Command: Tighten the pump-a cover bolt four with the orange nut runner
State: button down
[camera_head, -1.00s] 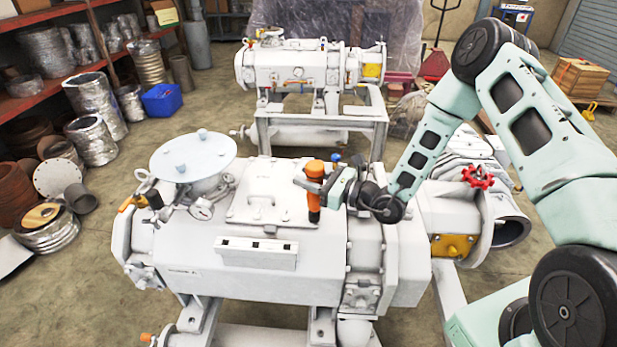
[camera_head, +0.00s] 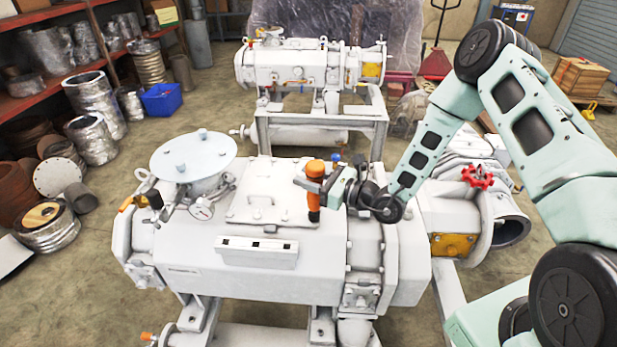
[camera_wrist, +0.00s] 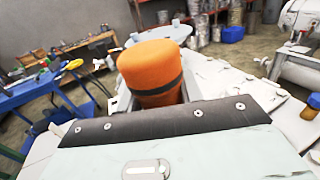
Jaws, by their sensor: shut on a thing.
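The orange nut runner (camera_head: 314,188) stands upright in my gripper (camera_head: 312,186), above the right edge of the white cover plate (camera_head: 258,192) on the near pump (camera_head: 180,240). My gripper is shut on the runner's body. In the wrist view the runner's orange top (camera_wrist: 151,70) with its dark band rises just beyond my gripper's housing. The runner's lower end is at the plate's right edge. The bolt under it is hidden, and I cannot tell whether the runner is seated on it.
A pale blue round flange (camera_head: 193,156) sits left of the cover, and a white bar block (camera_head: 256,252) lies in front of it. A red handwheel (camera_head: 478,176) is on the right. A second white pump (camera_head: 300,68) stands behind. A blue cart (camera_wrist: 40,95) shows in the wrist view.

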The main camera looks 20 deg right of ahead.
jog(key=shift+f+b, duration=0.35)
jog(key=shift+f, duration=0.15)
jog(key=shift+r, duration=0.15)
dwell(0.3)
jog(key=c, duration=1.7)
grip_release()
grip_shut()
